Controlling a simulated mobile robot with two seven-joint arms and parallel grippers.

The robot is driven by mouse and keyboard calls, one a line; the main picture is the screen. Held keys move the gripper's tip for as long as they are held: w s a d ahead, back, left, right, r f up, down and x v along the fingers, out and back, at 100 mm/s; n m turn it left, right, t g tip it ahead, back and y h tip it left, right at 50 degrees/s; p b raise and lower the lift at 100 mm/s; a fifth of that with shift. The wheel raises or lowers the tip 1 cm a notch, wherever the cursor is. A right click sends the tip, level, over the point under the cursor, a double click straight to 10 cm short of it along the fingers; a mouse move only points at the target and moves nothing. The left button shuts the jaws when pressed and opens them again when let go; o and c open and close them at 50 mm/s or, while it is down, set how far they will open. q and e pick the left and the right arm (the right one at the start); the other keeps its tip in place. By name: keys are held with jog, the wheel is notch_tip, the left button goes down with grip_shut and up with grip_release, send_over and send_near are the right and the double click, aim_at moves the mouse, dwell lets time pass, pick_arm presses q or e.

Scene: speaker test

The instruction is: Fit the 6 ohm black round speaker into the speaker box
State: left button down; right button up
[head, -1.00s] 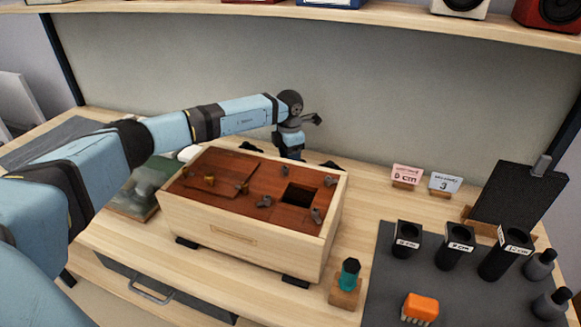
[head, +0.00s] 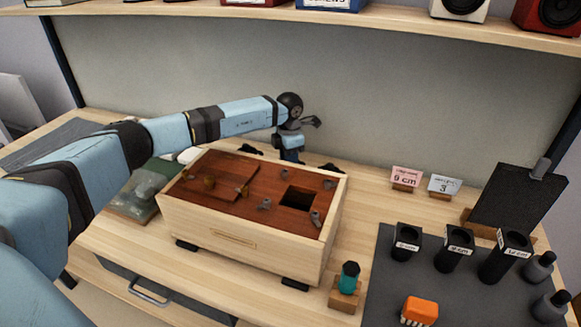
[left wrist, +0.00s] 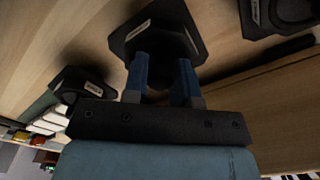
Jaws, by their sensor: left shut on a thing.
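The speaker box (head: 192,232) is a pale wooden case with a red-brown top panel (head: 233,170). A dark square opening (head: 298,197) shows at the right of the panel. My left gripper (head: 291,157) is low behind the box, its fingertips hidden there in the head view. In the left wrist view its blue fingers (left wrist: 163,78) are shut on a black speaker (left wrist: 158,22) with a white label too blurred to read. Two more black labelled speakers, one at the left (left wrist: 72,80) and one at the upper right (left wrist: 283,12), lie nearby. My right gripper is not in view.
A dark mat (head: 385,285) at right holds black cups (head: 455,248), grey bottles (head: 538,265) and an orange brush (head: 419,310). A teal-bodied tool (head: 348,277) stands by the box's right corner. Small cards (head: 405,177) stand at the back. A shelf (head: 400,17) runs above.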

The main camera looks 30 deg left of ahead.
pick_arm(q)
jog(key=shift+r+p, duration=1.55)
jog(key=shift+r, duration=1.3)
jog(key=shift+a, duration=0.1)
